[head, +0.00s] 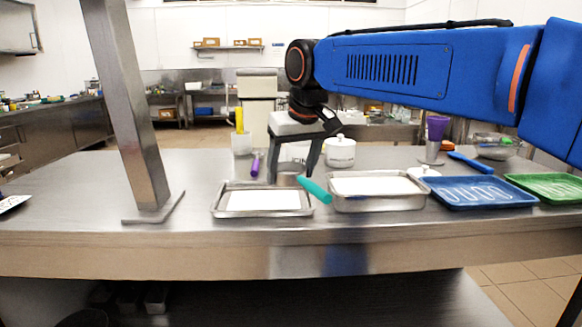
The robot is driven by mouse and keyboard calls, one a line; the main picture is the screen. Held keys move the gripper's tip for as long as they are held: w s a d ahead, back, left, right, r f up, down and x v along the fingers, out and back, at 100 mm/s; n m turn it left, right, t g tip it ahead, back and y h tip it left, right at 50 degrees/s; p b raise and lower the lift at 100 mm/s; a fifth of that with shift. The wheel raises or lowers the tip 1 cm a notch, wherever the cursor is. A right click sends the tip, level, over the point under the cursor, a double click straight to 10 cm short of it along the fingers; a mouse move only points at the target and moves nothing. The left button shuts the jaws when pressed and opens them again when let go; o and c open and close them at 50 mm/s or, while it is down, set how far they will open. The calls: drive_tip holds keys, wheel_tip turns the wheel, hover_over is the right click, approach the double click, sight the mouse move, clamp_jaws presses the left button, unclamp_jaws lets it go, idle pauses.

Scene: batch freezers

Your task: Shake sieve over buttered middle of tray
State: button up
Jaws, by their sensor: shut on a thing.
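My gripper (292,179) points down from the blue arm, behind the right part of the left metal tray. Its fingers are shut on the sieve, a small metal cup with a teal handle (315,190). The handle slants down to the right, across the gap between two trays. The cup is partly hidden by the fingers. The left tray (218,207) is shallow and holds a white sheet or layer (263,200); I cannot make out butter or powder on it. The sieve appears over or just behind the tray's back right corner; its height is unclear.
A second metal tray (380,205) with a white surface stands close on the right. Blue (480,192) and green (553,186) trays lie farther right. A white lidded pot (340,152) and purple-handled tool (255,164) stand behind. A metal post (130,120) rises at left.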

drive_tip(key=shift+r, duration=2.55)
